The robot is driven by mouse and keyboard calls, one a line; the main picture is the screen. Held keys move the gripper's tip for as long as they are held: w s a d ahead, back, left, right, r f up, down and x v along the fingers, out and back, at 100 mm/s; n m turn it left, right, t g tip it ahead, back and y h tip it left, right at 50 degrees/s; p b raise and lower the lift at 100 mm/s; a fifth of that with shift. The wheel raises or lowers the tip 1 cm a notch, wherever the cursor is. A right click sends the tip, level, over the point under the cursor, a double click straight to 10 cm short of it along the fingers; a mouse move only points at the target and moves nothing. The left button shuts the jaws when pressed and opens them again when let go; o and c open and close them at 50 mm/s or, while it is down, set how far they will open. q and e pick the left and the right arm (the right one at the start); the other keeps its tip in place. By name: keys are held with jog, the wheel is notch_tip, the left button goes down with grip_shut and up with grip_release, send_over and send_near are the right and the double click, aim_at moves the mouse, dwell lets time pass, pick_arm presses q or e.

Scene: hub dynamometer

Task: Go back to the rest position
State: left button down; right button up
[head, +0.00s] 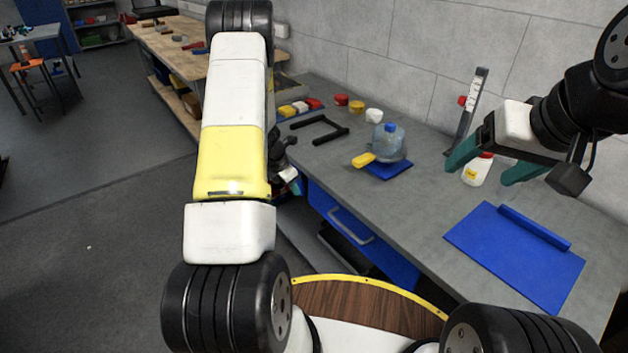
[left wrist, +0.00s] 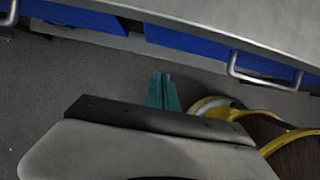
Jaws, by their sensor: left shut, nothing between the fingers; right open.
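My left gripper shows in the left wrist view (left wrist: 162,88) with its green fingers together and nothing between them, above the grey floor beside the bench. In the head view my left arm comes down the left side and mostly hides that gripper. My right gripper (head: 480,172) is open above the right part of the grey bench (head: 420,190). Its green fingers are apart on either side of a white bottle (head: 476,171) in the picture; I cannot tell whether they touch it.
A blue mat with a raised bar (head: 510,255) lies at the bench's right. A clear blue-capped jug (head: 388,143) and a yellow object (head: 363,160) are by a small blue mat (head: 390,172). A black frame (head: 318,130) lies farther back. A blue drawer (head: 365,240) is below.

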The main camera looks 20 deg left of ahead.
pick_arm(q)
jog(key=s+d+r+m, duration=0.3)
jog(key=d+r+m, duration=0.15)
jog(key=r, duration=0.55)
jog(key=s+d+r+m+t+h, duration=0.1)
jog(key=s+d+r+m, duration=0.3)
jog(key=r, duration=0.5)
jog(key=s+d+r+m, duration=0.25)
jog(key=r+m, duration=0.35)
jog(key=r, duration=0.4)
jog(key=s+d+r+m+t, duration=0.1)
jog(key=s+r+m, duration=0.3)
jog(key=s+m, duration=0.3)
jog(key=s+r+m+y, duration=0.1)
jog(key=s+r+m, duration=0.3)
jog(key=s, duration=0.9)
jog(key=m, duration=0.3)
jog(key=shift+s+d+r+t+y, duration=0.3)
jog(key=shift+s+d+t, duration=0.05)
jog(key=shift+s+t, duration=0.05)
jog(key=shift+m, duration=0.25)
